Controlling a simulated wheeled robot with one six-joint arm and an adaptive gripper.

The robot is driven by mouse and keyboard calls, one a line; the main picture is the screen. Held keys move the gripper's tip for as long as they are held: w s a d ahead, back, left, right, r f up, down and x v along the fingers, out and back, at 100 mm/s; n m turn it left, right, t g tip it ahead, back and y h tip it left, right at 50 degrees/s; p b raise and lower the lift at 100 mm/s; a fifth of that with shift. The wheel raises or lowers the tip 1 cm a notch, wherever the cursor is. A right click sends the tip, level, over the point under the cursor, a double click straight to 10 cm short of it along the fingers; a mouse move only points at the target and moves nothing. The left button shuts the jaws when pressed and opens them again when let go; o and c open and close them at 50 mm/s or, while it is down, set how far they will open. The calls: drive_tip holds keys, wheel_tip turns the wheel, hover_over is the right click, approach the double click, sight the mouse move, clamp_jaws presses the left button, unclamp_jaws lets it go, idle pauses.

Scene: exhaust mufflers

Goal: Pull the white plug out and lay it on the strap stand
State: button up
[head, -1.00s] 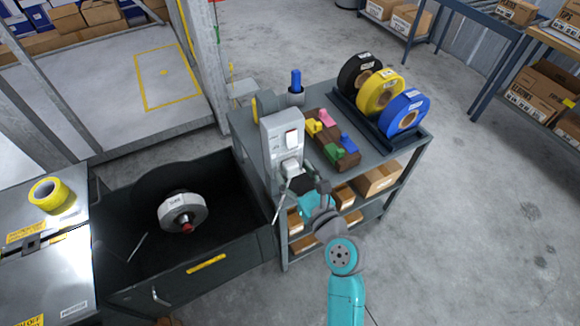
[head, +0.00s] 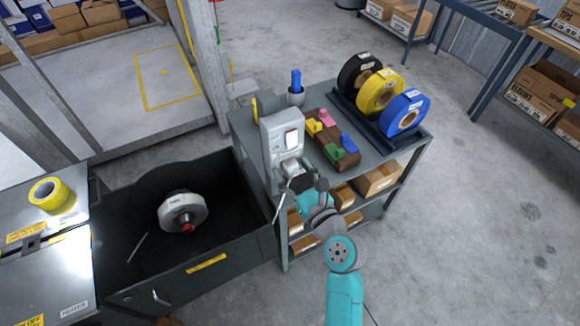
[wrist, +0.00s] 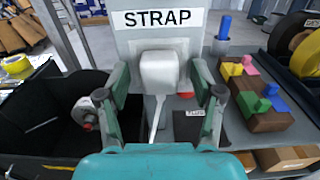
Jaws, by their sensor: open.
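The white plug (wrist: 162,72) sits in the face of a grey upright stand (wrist: 128,47) labelled STRAP. A pale cord (wrist: 155,122) hangs below the plug. In the head view the plug (head: 291,168) is low on the stand's front, partly hidden by my gripper. My gripper (wrist: 160,90) is open, with one finger on each side of the plug in the wrist view. A gap shows on both sides, and I cannot tell how far the fingertips reach along the plug.
The stand is on a grey cart (head: 375,165). A brown block with coloured pieces (head: 333,140) and tape rolls (head: 380,90) are to its right. A blue-handled item (head: 296,88) stands behind it. A dark bin (head: 120,215) holding a round white part (head: 183,211) is at left.

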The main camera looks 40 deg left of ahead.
sight(293, 172)
clamp_jaws()
drive_tip(key=shift+v, duration=2.95)
